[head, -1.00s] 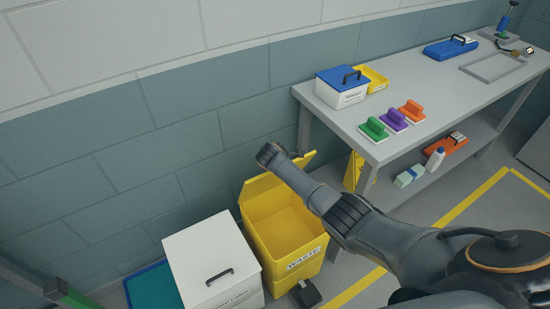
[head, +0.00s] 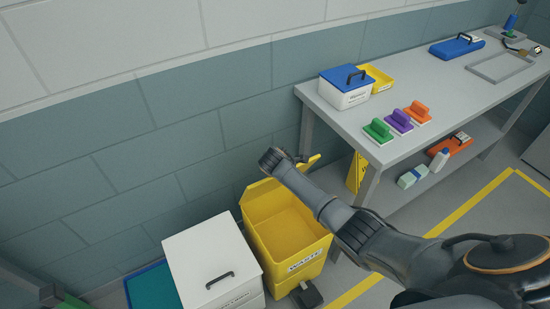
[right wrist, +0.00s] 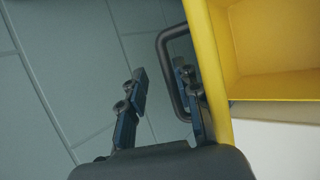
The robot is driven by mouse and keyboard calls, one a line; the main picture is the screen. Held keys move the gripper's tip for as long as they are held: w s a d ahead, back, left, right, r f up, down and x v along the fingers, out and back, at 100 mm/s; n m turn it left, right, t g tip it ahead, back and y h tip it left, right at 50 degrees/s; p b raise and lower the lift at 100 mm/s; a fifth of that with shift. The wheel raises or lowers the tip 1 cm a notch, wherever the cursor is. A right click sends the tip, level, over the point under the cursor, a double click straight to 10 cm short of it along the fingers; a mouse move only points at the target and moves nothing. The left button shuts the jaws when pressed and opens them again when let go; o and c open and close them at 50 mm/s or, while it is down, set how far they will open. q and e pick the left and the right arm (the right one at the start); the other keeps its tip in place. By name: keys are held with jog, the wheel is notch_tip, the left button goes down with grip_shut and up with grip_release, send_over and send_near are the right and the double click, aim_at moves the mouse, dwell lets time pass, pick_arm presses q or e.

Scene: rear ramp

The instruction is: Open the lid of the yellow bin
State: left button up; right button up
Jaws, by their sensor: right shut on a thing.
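The yellow bin (head: 290,235), labelled WASTE, stands on the floor by the wall, its inside open to view. Its yellow lid (head: 314,161) is raised at the back, mostly hidden behind my right arm; only a corner shows on the right. My right gripper (head: 272,158) is at the raised lid, over the bin's back edge. In the right wrist view, my right gripper (right wrist: 162,85) is shut on the black lid handle (right wrist: 165,72), beside a yellow panel (right wrist: 208,70); the exact finger contact is partly hidden.
A white lidded bin (head: 208,250) stands close on the left. A grey bench (head: 360,130) with a blue-lidded box (head: 345,87) and several brushes is to the right. A black pedal (head: 308,294) is at the yellow bin's front. Yellow floor lines mark open floor at right.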

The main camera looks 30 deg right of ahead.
jog(key=v, duration=0.6)
jog(key=w+v, duration=0.1)
jog(key=v, duration=0.2)
jog(key=shift+s+a+r, duration=0.15)
jog(key=shift+a+r, duration=0.25)
jog(key=shift+r, duration=0.25)
jog(key=shift+s+r, duration=0.35)
jog(key=shift+s, duration=0.1)
pick_arm(q)
jog(key=shift+s+a, duration=0.15)
jog(key=shift+s, duration=0.05)
pick_arm(e)
jog(key=shift+s+r, duration=0.25)
